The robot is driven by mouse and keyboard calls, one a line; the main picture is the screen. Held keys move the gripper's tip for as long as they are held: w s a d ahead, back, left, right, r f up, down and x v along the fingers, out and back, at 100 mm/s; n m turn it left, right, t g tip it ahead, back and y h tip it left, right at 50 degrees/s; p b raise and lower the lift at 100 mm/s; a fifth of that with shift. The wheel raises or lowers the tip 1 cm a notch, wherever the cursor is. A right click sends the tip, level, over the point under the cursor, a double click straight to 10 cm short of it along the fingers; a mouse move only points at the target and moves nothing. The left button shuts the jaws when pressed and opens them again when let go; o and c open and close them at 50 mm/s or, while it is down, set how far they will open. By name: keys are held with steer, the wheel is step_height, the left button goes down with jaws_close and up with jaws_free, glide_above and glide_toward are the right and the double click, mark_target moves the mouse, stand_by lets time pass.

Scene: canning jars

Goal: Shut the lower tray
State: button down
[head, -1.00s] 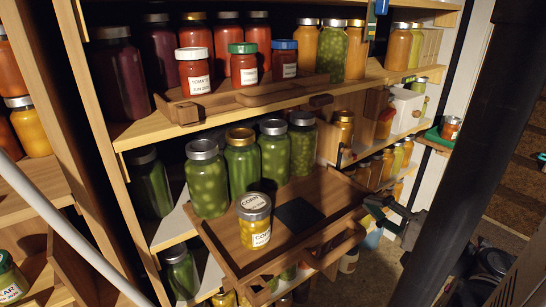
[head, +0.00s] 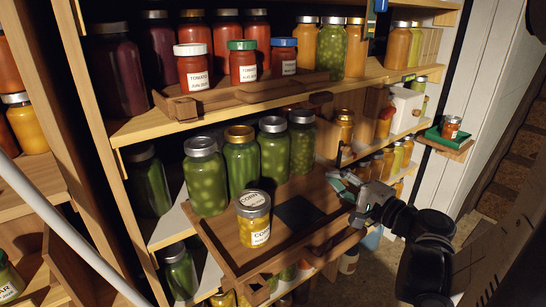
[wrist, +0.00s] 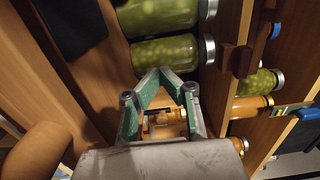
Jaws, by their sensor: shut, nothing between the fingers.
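The lower tray (head: 220,240) is a brown wooden tray sticking out from the middle shelf, with a front handle bar (head: 338,246). A corn jar (head: 253,222) stands upright near its front, beside a dark square patch (head: 298,212). Several green jars (head: 241,160) stand in a row behind. My gripper (head: 345,186) is at the tray's right end, its green-grey fingers shut and empty. In the wrist view the fingers (wrist: 160,72) meet in front of the green jars, with the tray board (wrist: 85,75) at left. I cannot tell whether they touch the tray.
The upper tray (head: 190,108) with tomato jars is above. A white bin (head: 405,108) and several orange jars stand on shelves to the right. A small green tray with a jar (head: 450,128) is at far right. Another shelf unit stands at left.

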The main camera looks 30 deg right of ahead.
mark_target(303, 159)
steer(key=w, duration=0.3)
steer(key=w+a+b, duration=0.1)
steer(key=w, duration=0.6)
steer(key=shift+a+b, duration=0.4)
